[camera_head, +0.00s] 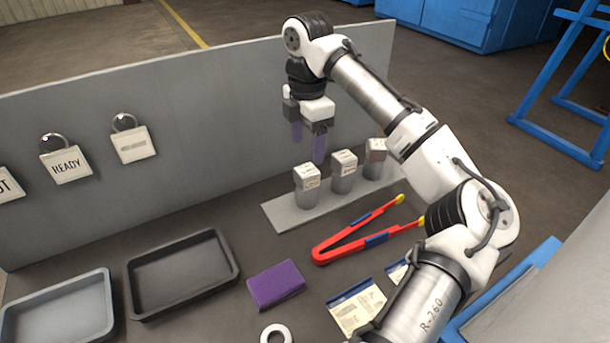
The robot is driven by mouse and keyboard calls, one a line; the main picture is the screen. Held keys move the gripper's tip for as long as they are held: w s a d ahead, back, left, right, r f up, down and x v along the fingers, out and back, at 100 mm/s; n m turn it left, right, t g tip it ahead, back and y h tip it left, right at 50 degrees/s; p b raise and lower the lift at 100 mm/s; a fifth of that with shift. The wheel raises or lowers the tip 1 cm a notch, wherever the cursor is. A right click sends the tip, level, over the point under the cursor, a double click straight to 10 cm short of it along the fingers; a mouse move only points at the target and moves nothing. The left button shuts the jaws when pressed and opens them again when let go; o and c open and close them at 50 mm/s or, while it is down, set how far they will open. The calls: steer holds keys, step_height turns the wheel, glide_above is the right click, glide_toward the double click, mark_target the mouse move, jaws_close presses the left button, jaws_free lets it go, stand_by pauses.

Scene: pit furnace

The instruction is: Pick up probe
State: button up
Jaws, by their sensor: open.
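My gripper (308,151) is open and empty, its two purple fingers pointing down. In the picture it is just above the leftmost of three grey, square-topped cylinders with paper labels: the left one (307,196), the middle one (342,183) and the right one (374,166). They stand upright on a light grey plate (282,212). There is a visible gap between the fingertips and the left cylinder's top. No thing is clearly marked as a probe, and I cannot tell whether one of these cylinders is it. My arm covers part of the bench at the right.
Red tongs (345,240) with yellow tips lie in front of the plate. A purple block (276,284), a white ring (276,332) and a paper card (357,308) lie nearer. Two trays, black (182,306) and grey (109,312), sit left. A grey panel (215,110) with hanging tags stands behind.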

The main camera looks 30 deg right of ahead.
mark_target(306, 170)
step_height(306, 170, down, 8)
steer(key=shift+w+f+p, duration=0.1)
steer(key=shift+f+p, duration=0.1)
steer(key=shift+p, duration=0.75)
steer(key=shift+c, duration=0.5)
steer(key=c, duration=1.1)
steer(key=shift+o, duration=0.2)
steer(key=shift+r, duration=0.1)
